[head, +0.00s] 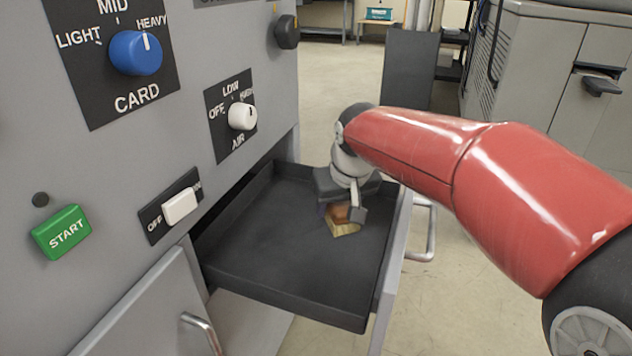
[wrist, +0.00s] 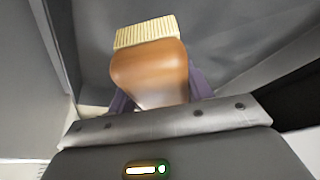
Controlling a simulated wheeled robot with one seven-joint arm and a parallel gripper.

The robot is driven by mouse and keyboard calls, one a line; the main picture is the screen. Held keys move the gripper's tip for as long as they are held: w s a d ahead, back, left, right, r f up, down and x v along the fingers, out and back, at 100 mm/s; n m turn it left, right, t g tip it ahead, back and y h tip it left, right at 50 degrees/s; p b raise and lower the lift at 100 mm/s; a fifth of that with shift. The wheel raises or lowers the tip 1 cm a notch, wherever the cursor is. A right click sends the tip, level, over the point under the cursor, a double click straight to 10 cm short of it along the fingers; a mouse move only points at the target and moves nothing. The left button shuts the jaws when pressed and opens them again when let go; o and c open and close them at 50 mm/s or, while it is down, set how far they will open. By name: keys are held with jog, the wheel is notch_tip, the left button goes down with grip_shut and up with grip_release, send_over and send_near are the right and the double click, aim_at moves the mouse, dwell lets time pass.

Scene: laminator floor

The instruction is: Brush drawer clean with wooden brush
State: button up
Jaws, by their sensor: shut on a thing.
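The open drawer (head: 290,265) is a dark grey tray pulled out from the grey machine. Its floor looks bare in the head view, apart from the brush; small debris cannot be made out. My gripper (head: 345,213) is inside the drawer space, toward its right far part, shut on the wooden brush (head: 343,224). In the wrist view the brush shows a brown wooden body (wrist: 150,75) and pale bristles pointing away from the gripper. The bristles are low, at or near the drawer floor; contact cannot be told for sure. Purple-grey finger pads show on both sides of the handle.
The machine's front has a blue card knob (head: 136,53), a white air knob (head: 242,116), a white switch (head: 180,207) and a green start button (head: 62,232). A cabinet door with a handle (head: 202,333) is below. A grey machine (head: 560,90) stands at the back right.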

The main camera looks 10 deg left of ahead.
jog(key=shift+r, duration=1.8)
jog(key=shift+s, duration=0.1)
